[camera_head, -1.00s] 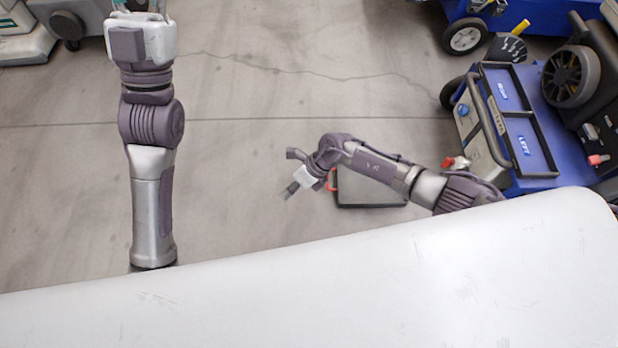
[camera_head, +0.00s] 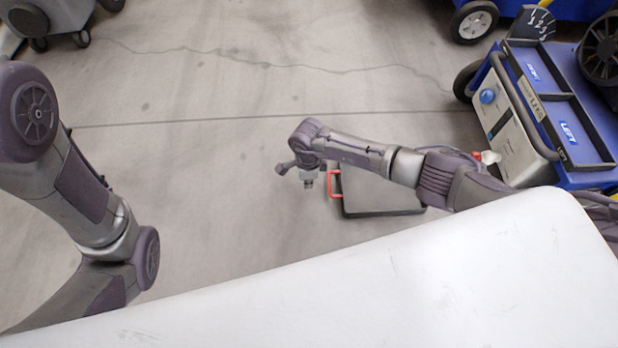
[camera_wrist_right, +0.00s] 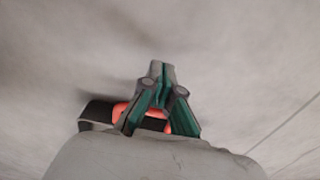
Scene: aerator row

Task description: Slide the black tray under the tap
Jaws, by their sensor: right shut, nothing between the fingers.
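The black tray (camera_head: 375,213) lies flat on the floor, partly hidden behind my right forearm. Its red handle (camera_head: 333,186) is on its left side. In the right wrist view the red handle (camera_wrist_right: 152,119) and a dark part of the tray (camera_wrist_right: 97,113) show behind the fingers. My right gripper (camera_head: 308,184) is just left of the handle; its fingers (camera_wrist_right: 161,72) are shut and empty. I cannot tell whether they touch the handle. A small red and white fitting (camera_head: 487,157), likely the tap, is on the machine to the right of the tray. My left gripper is out of view.
A blue and beige machine (camera_head: 515,135) with a wheel and blue top trays stands at the right. A grey wheeled unit (camera_head: 60,15) is at the top left. A white surface (camera_head: 400,285) fills the bottom. Floor left of the tray is clear.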

